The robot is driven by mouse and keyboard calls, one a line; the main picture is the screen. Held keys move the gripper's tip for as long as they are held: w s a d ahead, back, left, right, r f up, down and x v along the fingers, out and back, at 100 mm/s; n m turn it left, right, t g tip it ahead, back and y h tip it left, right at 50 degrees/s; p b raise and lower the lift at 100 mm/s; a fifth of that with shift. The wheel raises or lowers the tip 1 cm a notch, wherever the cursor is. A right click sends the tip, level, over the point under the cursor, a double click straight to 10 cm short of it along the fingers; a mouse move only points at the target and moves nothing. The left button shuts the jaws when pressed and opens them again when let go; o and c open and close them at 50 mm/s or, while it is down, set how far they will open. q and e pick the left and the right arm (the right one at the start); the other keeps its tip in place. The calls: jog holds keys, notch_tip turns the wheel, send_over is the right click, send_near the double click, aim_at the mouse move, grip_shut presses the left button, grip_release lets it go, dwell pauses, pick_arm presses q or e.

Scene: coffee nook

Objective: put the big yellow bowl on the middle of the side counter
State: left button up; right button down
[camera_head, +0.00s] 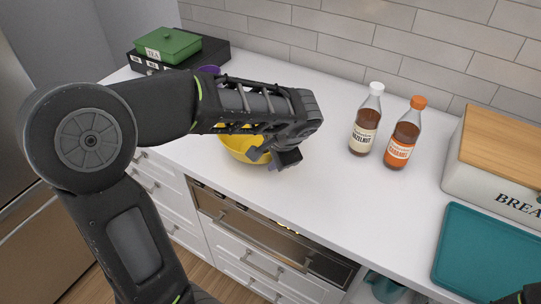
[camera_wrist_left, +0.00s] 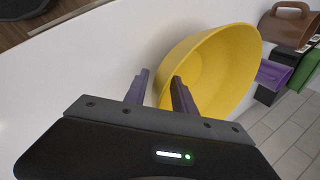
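The big yellow bowl (camera_head: 236,146) stands on the white counter (camera_head: 325,190), partly hidden behind my left arm in the head view. In the left wrist view the bowl (camera_wrist_left: 225,75) shows its open inside. My left gripper (camera_head: 274,158) is at the bowl's near right side. In the left wrist view its two purple fingers (camera_wrist_left: 161,80) are apart, one over the bowl's inside and one outside it, with the rim between them. I see no clear grip on the wall. I cannot tell whether this is the side counter.
A hazelnut syrup bottle (camera_head: 366,120) and an orange-capped bottle (camera_head: 403,135) stand right of the bowl. A lidded white box (camera_head: 492,180) and a teal board (camera_head: 490,255) are farther right. A green tea box (camera_head: 167,46) and a purple object (camera_head: 208,70) are at the back left.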

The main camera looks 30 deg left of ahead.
pick_arm(q)
jog(key=v, duration=1.2)
jog(key=shift+r, duration=0.15)
